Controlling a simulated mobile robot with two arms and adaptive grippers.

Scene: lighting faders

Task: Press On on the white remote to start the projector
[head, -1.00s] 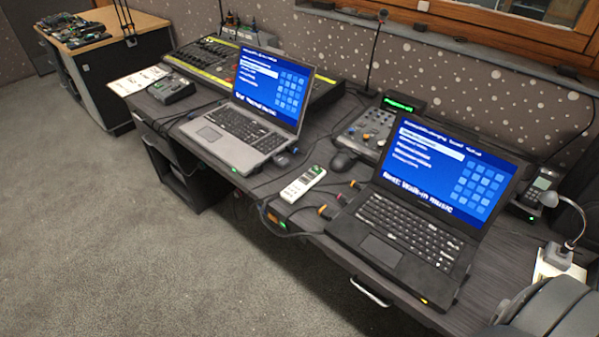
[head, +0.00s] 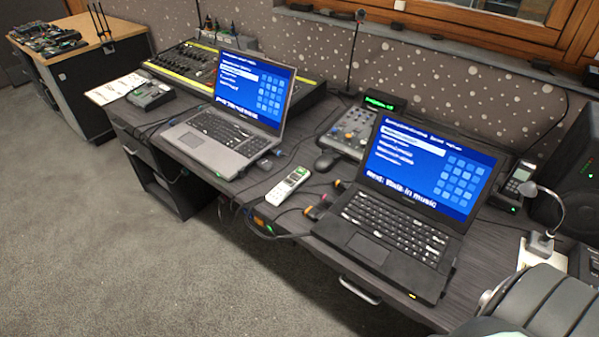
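The white remote (head: 288,186) lies on the dark desk between the two laptops, near the front edge. It has a small dark screen area and a green button near its upper end; the button labels are too small to read. Neither of my grippers shows in the head view. No projector can be made out.
A grey laptop (head: 215,137) stands left of the remote and a black laptop (head: 395,217) right of it. A mouse (head: 327,161), small mixer (head: 350,133) and cables lie around it. A dark padded chair (head: 545,305) is at the lower right. Open carpet (head: 120,240) lies in front.

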